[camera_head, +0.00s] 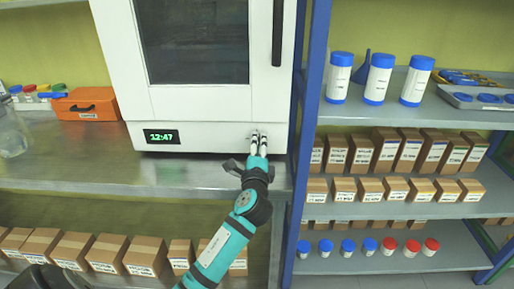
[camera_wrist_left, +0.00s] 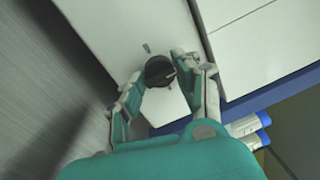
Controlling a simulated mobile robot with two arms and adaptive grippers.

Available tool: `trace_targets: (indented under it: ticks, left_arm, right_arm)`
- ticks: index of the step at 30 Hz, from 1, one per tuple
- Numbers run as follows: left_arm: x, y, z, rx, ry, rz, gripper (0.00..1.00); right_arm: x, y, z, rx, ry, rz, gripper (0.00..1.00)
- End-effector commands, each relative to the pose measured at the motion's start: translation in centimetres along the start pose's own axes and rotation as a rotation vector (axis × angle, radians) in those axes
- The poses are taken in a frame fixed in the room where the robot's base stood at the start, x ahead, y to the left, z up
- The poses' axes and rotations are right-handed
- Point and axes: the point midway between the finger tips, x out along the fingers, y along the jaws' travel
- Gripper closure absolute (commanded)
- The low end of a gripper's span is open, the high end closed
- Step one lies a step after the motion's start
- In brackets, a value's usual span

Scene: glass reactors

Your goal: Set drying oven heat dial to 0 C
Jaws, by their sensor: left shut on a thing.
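The white drying oven (camera_head: 200,104) stands on the metal counter, with a dark window and a black door handle. Its green display (camera_head: 161,136) reads 12:47. The black heat dial (camera_wrist_left: 160,71) is on the lower front panel, with a light pointer line on its face and a grey mark on the panel beside it. My left gripper (camera_head: 259,137) reaches the panel's lower right and hides the dial in the head view. In the left wrist view, the left gripper's fingers (camera_wrist_left: 155,85) are on both sides of the dial, shut on it. My right gripper is not clearly in view.
A blue shelf post (camera_head: 311,90) stands just right of the oven. The shelves beyond hold white jars with blue lids (camera_head: 378,80) and several cardboard boxes (camera_head: 385,150). An orange case (camera_head: 85,104) sits on the counter to the left. The counter front (camera_head: 90,165) is clear.

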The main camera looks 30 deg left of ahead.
Motion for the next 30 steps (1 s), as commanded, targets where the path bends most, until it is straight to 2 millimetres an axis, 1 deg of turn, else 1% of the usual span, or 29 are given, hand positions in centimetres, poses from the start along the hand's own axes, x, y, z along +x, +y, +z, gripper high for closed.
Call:
trace_targets:
  ticks: [14, 15, 20, 27, 30]
  left_arm:
    - [0.01, 0.07, 0.03, -0.016, -0.002, 0.003, 0.99]
    - [0.01, 0.07, 0.03, -0.016, -0.002, 0.003, 0.65]
    - [0.01, 0.06, 0.03, -0.015, -0.002, 0.002, 0.44]
    - [-0.02, 0.04, 0.01, -0.014, -0.001, 0.001, 0.44]
    - [-0.45, 0.07, -0.03, -0.014, 0.0, 0.002, 0.44]
  right_arm:
    - [0.07, 0.3, 0.08, -0.001, -0.001, 0.004, 0.6]
    - [0.07, 0.3, 0.08, -0.001, -0.001, 0.004, 0.6]
    - [0.07, 0.3, 0.08, 0.0, -0.001, 0.004, 0.6]
    - [0.08, 0.35, 0.11, 0.0, -0.001, 0.004, 0.6]
    - [0.08, 0.34, 0.11, -0.001, -0.001, 0.004, 0.6]
